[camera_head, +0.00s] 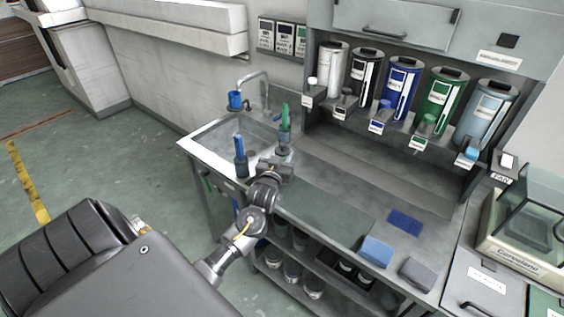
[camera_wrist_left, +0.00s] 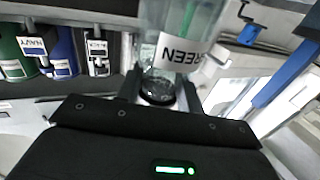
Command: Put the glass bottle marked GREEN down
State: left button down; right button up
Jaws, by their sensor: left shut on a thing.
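The glass bottle marked GREEN (camera_head: 284,117) shows its green upper part above my left gripper (camera_head: 282,157), at the right side of the sink. In the left wrist view, its clear glass and white label (camera_wrist_left: 178,52) reading GREEN, upside down, fill the top middle. My left gripper (camera_wrist_left: 160,92) is shut on the bottle near one end, with a finger on either side. The bottle looks about upright in the head view. I cannot tell whether its base touches anything. My right gripper is not in view.
A blue bottle (camera_head: 240,157) stands at the sink's (camera_head: 205,148) near side, left of my gripper. A tap (camera_head: 256,80) and blue cup (camera_head: 235,100) are behind. Several coloured canisters (camera_head: 400,85) line the rack. The counter's mid-part (camera_head: 340,165) is clear; cloths (camera_head: 405,222) lie right.

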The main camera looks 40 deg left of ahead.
pick_arm(q)
jog(key=shift+w+a+f, duration=0.15)
jog(key=shift+a+f, duration=0.1)
notch_tip(320, 180, down, 2)
jog(key=shift+f+p, duration=0.15)
jog(key=shift+p, duration=0.6)
jog(key=shift+f, duration=0.3)
jog(key=shift+d+f, duration=0.1)
jog(key=shift+f, duration=0.05)
jog(key=c, duration=0.9)
grip_release()
jog(key=shift+f, duration=0.1)
